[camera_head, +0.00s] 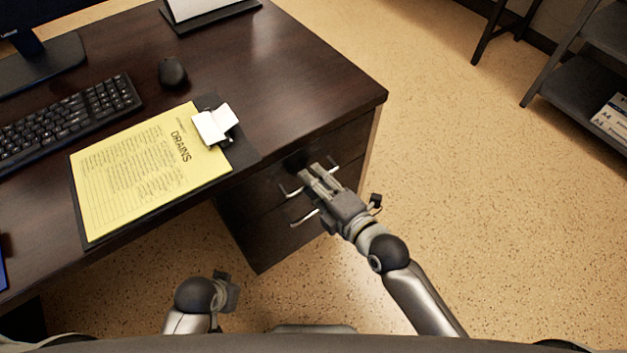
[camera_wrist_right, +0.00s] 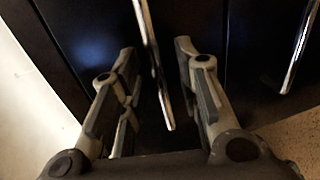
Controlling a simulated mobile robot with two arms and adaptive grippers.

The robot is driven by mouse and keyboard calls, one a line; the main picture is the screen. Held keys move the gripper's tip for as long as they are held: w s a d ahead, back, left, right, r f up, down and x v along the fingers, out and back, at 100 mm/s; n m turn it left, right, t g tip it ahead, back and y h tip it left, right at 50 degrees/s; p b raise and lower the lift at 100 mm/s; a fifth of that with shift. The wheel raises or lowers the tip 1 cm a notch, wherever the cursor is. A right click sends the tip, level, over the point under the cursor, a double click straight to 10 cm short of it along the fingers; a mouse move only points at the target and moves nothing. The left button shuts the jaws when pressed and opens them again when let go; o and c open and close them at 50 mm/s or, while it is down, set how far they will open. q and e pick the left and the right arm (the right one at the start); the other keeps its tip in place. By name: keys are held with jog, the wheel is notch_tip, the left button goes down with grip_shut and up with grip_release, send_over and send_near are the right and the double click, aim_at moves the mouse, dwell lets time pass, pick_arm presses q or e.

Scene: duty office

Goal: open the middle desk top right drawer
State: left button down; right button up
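The dark wood desk (camera_head: 300,70) has drawers on its right side. The top drawer (camera_head: 262,188) looks closed, with a metal bar handle (camera_head: 290,191) partly hidden by my right gripper. My right gripper (camera_head: 308,174) is at this handle. In the right wrist view, the gripper (camera_wrist_right: 155,75) is open, with its fingers on either side of the handle (camera_wrist_right: 153,65); a gap shows on each side. A lower drawer handle (camera_head: 304,217) shows below, and at the right of the wrist view (camera_wrist_right: 298,45). My left gripper (camera_head: 226,292) is low, away from the desk; its fingers are unclear.
On the desktop lie a clipboard with yellow paper (camera_head: 140,175), a keyboard (camera_head: 65,120) and a mouse (camera_head: 172,72). A dark shelf (camera_head: 580,90) stands at the far right. The speckled floor (camera_head: 480,190) right of the desk is clear.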

jog(key=shift+w+a, duration=0.2)
jog(key=shift+w, duration=0.05)
grip_shut()
jog(key=shift+d+f, duration=0.15)
